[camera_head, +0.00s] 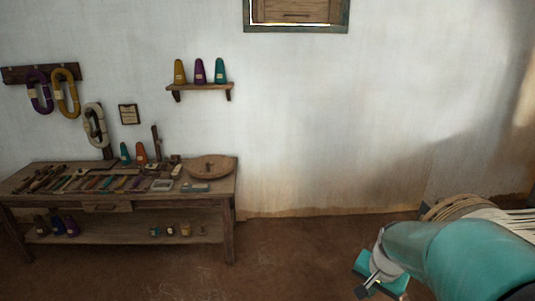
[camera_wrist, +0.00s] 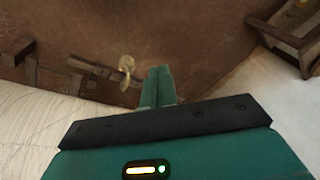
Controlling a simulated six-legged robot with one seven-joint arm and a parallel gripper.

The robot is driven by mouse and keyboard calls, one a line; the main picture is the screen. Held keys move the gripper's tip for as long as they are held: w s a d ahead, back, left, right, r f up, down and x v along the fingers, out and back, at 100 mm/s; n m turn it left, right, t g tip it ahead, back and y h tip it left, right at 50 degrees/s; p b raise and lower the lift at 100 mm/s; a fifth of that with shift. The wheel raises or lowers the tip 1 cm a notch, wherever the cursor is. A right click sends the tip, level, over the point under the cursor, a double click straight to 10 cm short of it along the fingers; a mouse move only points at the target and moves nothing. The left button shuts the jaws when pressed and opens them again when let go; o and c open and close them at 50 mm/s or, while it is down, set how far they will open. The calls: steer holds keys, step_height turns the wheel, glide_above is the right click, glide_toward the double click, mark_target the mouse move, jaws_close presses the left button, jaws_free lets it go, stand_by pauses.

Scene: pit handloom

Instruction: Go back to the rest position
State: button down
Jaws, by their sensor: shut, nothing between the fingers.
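My gripper (camera_wrist: 158,86) shows in the wrist view as two teal fingers side by side, pressed together and empty. The brown floor (camera_wrist: 190,30) lies beyond the fingertips. In the head view, my teal arm reaches in from the lower right corner, and the gripper end (camera_head: 368,290) hangs over the floor at the bottom edge. It is well to the right of the wooden table (camera_head: 228,185) and apart from it.
A wall shelf (camera_head: 200,87) holds three cones. Coiled hanks hang at the left. Cream threads on a wooden frame (camera_head: 440,208) lie behind my arm. Floor between table and arm is clear.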

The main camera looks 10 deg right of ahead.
steer(key=s+a+r+n+t, duration=0.1)
steer(key=s+a+r+n, duration=0.3)
steer(key=a, duration=0.5)
steer(key=s+a+r+n+t, duration=0.1)
steer(key=s+a+r+n, duration=0.4)
steer(key=a+r, duration=0.3)
steer(key=shift+a+n+t, duration=0.4)
steer(key=shift+a+n, duration=0.1)
steer(key=shift+a, duration=0.5)
steer(key=shift+r, duration=0.1)
